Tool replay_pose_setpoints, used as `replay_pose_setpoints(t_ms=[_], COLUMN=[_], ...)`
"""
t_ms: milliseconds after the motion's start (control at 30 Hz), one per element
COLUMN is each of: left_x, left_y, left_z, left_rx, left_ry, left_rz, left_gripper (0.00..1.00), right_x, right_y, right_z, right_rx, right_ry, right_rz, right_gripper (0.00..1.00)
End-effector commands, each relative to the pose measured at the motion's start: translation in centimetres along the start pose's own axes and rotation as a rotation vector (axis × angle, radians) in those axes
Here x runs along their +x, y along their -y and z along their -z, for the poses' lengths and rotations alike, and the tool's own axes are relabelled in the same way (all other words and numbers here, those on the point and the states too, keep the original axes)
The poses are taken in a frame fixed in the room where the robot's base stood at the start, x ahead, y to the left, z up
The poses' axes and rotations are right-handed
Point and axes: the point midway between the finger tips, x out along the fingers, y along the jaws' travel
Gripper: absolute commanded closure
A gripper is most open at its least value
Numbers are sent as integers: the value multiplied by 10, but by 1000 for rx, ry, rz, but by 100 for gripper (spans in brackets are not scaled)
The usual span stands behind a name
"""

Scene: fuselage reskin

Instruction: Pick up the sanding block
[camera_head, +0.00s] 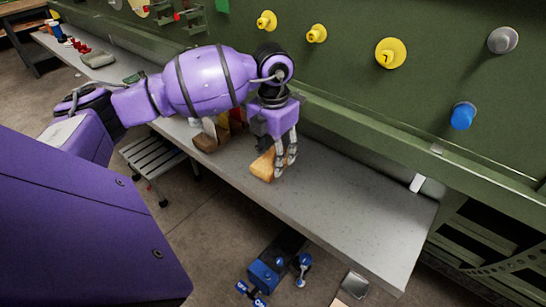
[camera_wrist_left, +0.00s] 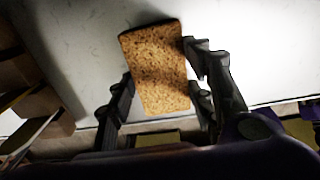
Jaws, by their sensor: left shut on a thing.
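The sanding block (camera_head: 263,166) is a tan-brown rectangular block on the grey bench shelf in the head view. In the left wrist view the block (camera_wrist_left: 156,68) shows its speckled cork-like face, tilted slightly. My left gripper (camera_head: 282,164) points down at the block, its fingers at the block's right end. In the left wrist view the left gripper (camera_wrist_left: 160,92) has its fingers on both sides of the block, shut on it. I cannot tell whether the block is lifted off the shelf. My right gripper is not in view.
A brown wooden holder (camera_head: 207,140) stands left of the block, close to my left gripper. The green panel (camera_head: 350,110) with yellow and blue knobs rises behind the shelf. The grey shelf (camera_head: 350,215) is clear to the right. A blue tool case (camera_head: 268,270) lies on the floor.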

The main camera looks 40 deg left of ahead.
Motion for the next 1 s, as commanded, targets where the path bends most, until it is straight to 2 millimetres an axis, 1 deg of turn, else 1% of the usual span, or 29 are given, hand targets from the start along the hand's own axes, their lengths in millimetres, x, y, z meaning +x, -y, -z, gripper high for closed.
replay_pose_setpoints(t_ms=[133, 233, 333, 500, 600, 700, 833, 1000], left_x=[-15, -32, -50, -91, -99, -109, -119, -125], left_y=[0, 0, 8, 23, 35, 46, 55, 62], left_z=[-1, 1, 16, 46, 71, 91, 109, 122], left_rx=[0, 1, 5, 4, 4, 4, 2, 1], left_ry=[3, 3, 4, 5, 1, 1, 1, 0], left_rz=[0, 0, -3, -4, -4, -3, -2, 0], left_gripper=[80, 80, 80, 80, 80, 80, 80, 80], right_x=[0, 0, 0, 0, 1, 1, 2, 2], right_y=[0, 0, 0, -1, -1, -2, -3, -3], right_z=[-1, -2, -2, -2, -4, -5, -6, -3], right_rx=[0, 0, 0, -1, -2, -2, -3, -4], right_ry=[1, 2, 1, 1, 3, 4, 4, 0], right_rz=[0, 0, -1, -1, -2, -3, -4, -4], right_gripper=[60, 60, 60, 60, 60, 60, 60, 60])
